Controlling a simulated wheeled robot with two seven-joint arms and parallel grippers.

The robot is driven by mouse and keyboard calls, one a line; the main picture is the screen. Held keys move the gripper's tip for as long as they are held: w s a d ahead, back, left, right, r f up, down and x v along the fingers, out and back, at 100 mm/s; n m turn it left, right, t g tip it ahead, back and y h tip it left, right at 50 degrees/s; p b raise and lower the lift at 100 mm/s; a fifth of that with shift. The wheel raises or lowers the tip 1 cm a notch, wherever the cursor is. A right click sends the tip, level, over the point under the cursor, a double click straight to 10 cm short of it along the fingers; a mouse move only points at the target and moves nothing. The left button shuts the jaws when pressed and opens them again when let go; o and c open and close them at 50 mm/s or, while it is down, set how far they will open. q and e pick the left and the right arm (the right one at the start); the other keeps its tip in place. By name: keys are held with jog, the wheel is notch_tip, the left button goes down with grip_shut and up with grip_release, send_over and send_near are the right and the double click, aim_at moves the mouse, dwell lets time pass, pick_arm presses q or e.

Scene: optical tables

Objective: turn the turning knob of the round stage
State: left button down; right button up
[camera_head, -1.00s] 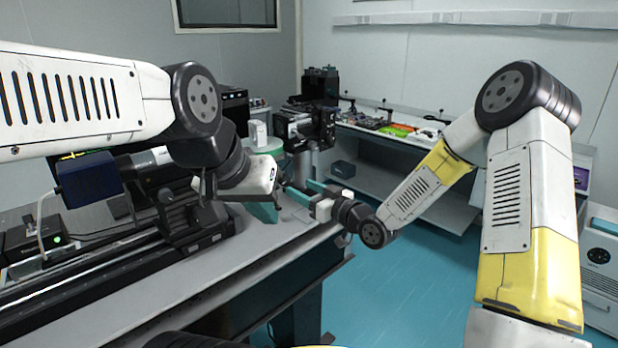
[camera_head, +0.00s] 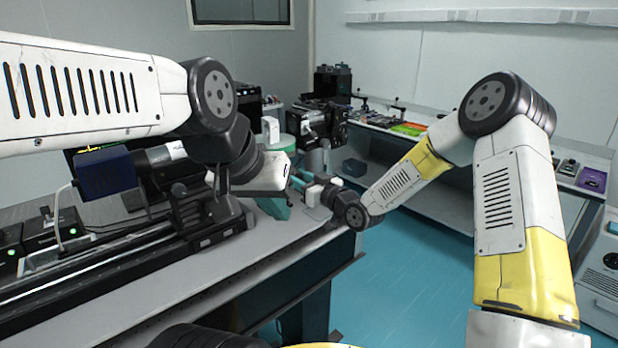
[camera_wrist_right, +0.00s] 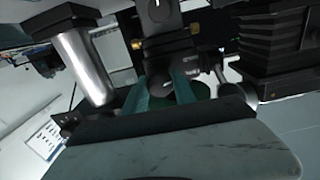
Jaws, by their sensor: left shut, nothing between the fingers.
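A black stage assembly (camera_head: 318,122), which I take for the round stage, stands on a silver post at the far end of the bench. Its turning knob is too small to make out in the head view. In the right wrist view a dark mount with a round disc (camera_wrist_right: 160,8) is ahead of the fingers. My right gripper (camera_head: 298,181) has teal fingers pointing at the area below the stage. My left gripper (camera_head: 276,207) is shut and empty, low over the bench, left of the right gripper.
A rail with a dark blue camera-like box (camera_head: 106,174) fills the left of the grey bench (camera_head: 255,250). A round green-topped object (camera_head: 281,143) is behind my left wrist. A shelf bench (camera_head: 440,200) runs along the back wall. Blue floor (camera_head: 400,280) is clear between.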

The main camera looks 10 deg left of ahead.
grip_shut()
jog(key=shift+m, duration=2)
jog(key=o, duration=0.6)
grip_release()
jog(key=v, duration=0.7)
jog(key=shift+s+d, duration=0.25)
jog(key=shift+d, duration=0.1)
